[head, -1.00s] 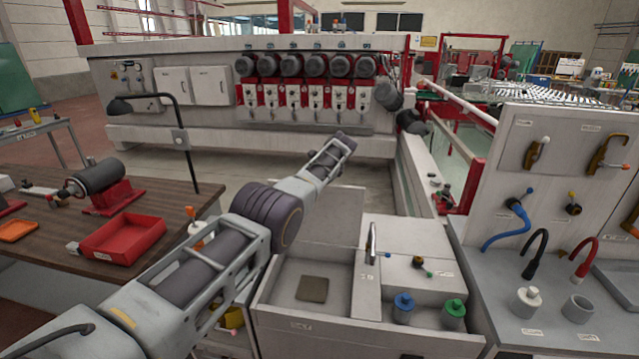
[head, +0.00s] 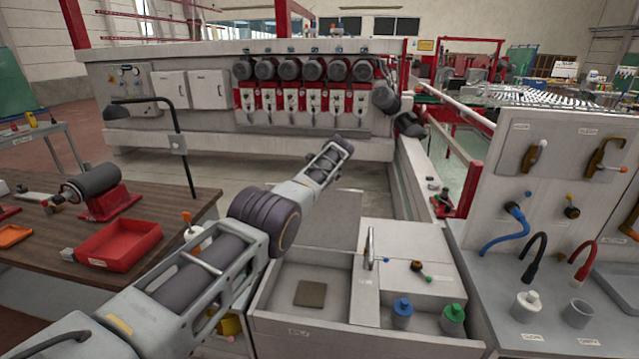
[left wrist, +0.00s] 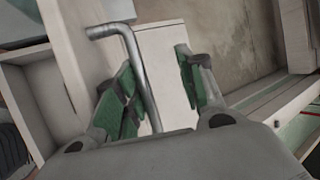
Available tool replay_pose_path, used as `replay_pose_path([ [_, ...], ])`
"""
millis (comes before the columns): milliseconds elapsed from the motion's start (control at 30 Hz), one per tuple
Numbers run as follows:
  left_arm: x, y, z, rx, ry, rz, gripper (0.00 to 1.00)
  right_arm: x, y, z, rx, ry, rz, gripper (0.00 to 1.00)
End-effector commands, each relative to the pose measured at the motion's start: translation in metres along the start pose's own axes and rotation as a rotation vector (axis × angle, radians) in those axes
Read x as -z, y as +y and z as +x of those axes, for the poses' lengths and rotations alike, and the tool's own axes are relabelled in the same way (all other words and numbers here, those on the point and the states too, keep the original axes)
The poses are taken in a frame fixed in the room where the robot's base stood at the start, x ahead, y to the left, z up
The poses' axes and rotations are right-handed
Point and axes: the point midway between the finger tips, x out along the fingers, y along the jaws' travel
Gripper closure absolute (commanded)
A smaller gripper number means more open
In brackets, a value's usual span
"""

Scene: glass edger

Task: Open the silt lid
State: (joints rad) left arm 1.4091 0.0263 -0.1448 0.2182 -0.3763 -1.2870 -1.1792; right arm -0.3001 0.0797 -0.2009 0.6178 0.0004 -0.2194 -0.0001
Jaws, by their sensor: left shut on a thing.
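The silt box (head: 275,318) stands at the front, with its basin open and a brown square (head: 310,293) on the basin floor. The silt lid (head: 325,236) appears as a pale panel raised behind the basin. My left arm crosses over the box's left side in the head view; its fingers are not clear there. In the left wrist view my left gripper (left wrist: 160,92) has green-padded fingers on either side of a pale panel, apparently the lid (left wrist: 165,60); the contact is partly hidden. The tap (head: 370,247) shows beside the left finger (left wrist: 128,50). My right gripper is out of view.
Blue (head: 402,312) and green (head: 452,318) bottles stand right of the basin. A hose panel (head: 550,180) is farther right. A wooden bench with a red tray (head: 115,243) and lamp is at left.

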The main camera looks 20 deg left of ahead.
Motion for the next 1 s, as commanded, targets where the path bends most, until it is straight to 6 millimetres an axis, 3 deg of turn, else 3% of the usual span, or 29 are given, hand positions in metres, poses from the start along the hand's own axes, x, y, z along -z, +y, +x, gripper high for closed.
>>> replay_pose_path([
  [367, 0.003, 0.003, 0.001, -0.002, 0.004, 0.002, 0.81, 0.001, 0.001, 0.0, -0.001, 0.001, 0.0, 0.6],
  [1000, 0.004, -0.003, -0.028, 0.014, 0.009, -0.001, 0.81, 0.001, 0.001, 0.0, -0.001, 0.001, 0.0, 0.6],
])
